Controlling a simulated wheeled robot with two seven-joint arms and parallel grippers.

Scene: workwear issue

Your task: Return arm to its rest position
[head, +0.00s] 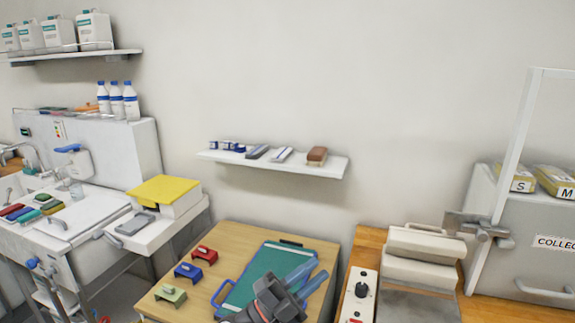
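My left gripper (319,269) is at the bottom centre of the head view, over the right part of a green board with a blue frame (255,275). Its two blue-grey fingers point up and to the right with a gap between them, and nothing shows between them. The dark gripper body hides the lower right part of the board. My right gripper is not in view.
A wall shelf (330,165) is behind. A press (420,257) stands on the right and a sink unit (90,225) on the left.

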